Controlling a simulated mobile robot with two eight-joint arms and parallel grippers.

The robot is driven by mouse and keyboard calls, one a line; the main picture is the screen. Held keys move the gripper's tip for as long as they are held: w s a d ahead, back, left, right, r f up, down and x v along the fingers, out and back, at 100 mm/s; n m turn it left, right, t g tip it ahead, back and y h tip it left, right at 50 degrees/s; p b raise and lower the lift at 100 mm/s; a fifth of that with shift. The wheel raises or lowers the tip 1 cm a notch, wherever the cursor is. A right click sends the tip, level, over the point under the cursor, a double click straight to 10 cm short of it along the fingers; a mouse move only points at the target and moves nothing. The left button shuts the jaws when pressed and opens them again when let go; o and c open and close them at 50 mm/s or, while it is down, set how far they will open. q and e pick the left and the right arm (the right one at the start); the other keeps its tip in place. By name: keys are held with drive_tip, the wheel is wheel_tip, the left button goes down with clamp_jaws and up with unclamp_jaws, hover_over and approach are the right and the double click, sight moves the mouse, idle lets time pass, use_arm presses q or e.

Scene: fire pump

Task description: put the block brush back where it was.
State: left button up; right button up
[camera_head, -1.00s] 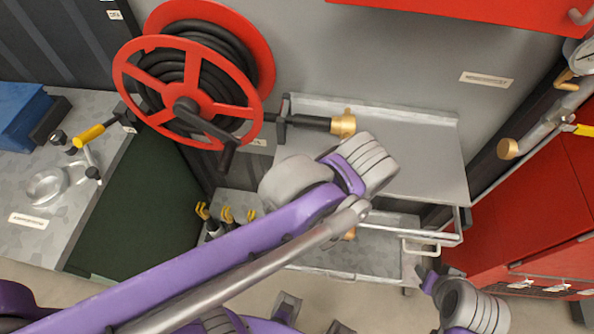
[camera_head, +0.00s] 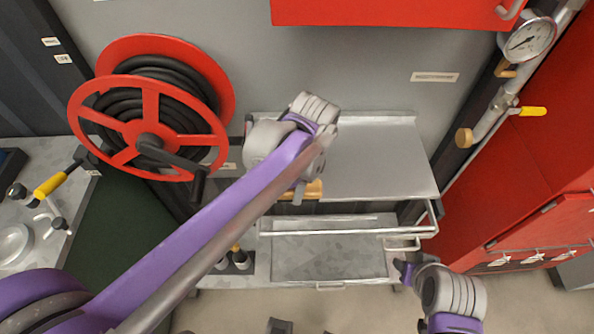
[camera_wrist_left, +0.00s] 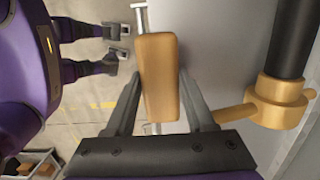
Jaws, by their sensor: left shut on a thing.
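The block brush (camera_wrist_left: 158,75) is a tan block with rounded edges. It lies between the two dark fingers of my left gripper (camera_wrist_left: 160,100) in the left wrist view, and the gripper is shut on it. In the head view a tan part of the brush (camera_head: 315,189) shows below the left wrist, at the front edge of the grey metal shelf (camera_head: 380,165). I cannot tell whether it touches the shelf. My right arm's end (camera_head: 405,268) is at the lower right, away from the brush; its jaws are too unclear to read.
A red hose reel (camera_head: 150,115) stands left of the shelf. Its brass nozzle (camera_wrist_left: 280,100) is close beside the brush in the left wrist view. A lower tray (camera_head: 330,258) with rails is below. Red cabinets (camera_head: 520,180) and a gauge pipe (camera_head: 530,40) are at right.

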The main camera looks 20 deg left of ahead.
use_arm(q)
drive_tip(key=w, duration=0.2)
drive_tip(key=w+a, duration=0.1)
drive_tip(key=shift+w, duration=0.4)
drive_tip(key=shift+p, duration=0.35)
drive_tip(key=shift+f, duration=0.15)
drive_tip(key=shift+s, duration=0.1)
drive_tip(key=shift+f, duration=0.1)
drive_tip(key=o, duration=1.2)
